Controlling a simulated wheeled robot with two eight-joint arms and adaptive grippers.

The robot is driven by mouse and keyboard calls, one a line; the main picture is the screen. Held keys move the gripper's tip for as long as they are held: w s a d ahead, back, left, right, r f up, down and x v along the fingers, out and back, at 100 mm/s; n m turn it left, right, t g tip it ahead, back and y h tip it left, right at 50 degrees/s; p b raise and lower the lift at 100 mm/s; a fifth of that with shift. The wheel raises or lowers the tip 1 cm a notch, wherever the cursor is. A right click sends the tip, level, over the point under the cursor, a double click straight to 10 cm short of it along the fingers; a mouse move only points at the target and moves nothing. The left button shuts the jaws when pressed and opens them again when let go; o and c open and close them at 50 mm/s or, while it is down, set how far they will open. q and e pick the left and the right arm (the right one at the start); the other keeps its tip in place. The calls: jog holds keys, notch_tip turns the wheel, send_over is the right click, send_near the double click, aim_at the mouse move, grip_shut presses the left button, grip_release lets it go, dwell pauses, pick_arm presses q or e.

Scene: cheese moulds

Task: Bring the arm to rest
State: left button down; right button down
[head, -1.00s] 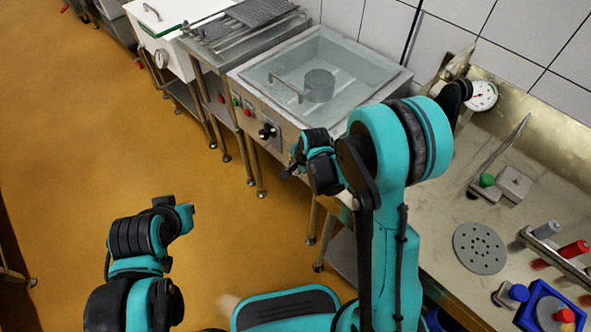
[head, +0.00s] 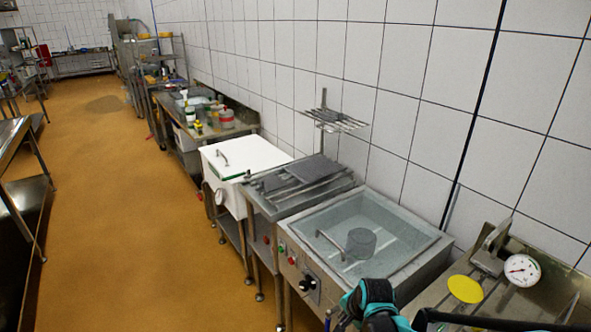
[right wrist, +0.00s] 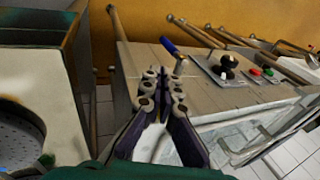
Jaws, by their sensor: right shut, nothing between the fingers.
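My right gripper (head: 338,322) shows at the bottom edge of the head view, in front of the water bath's front right corner. Part of it is cut off by the frame. In the right wrist view my right gripper (right wrist: 165,88) has its fingertips together with nothing between them. It appears apart from the surfaces around it. My left arm and gripper are not in view.
A water bath (head: 412,273) holding a grey round mould (head: 360,243) stands close to my right gripper. A steel counter with a dial gauge (head: 522,270) and a yellow disc (head: 465,289) is to the right. The orange floor (head: 150,230) is clear at left.

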jog(key=s+r+n, duration=0.2)
jog(key=r, duration=0.1)
jog(key=s+d+r+n+t, duration=0.1)
jog(key=s+r, duration=0.2)
jog(key=s+r+n, duration=0.2)
jog(key=s+r, duration=0.1)
jog(key=shift+s+d+r+n+t, duration=0.25)
jog(key=shift+d+r+n+t, duration=0.05)
jog(key=shift+d+r, duration=0.1)
jog(key=s+d+r+n+t+h, duration=0.1)
jog(key=s+r+n, duration=0.2)
jog(key=s+n, duration=0.2)
jog(key=s, duration=0.3)
jog(key=shift+s+d+n, duration=0.25)
jog(key=shift+s+n, duration=0.1)
jog(key=shift+n, duration=0.05)
dwell(0.5)
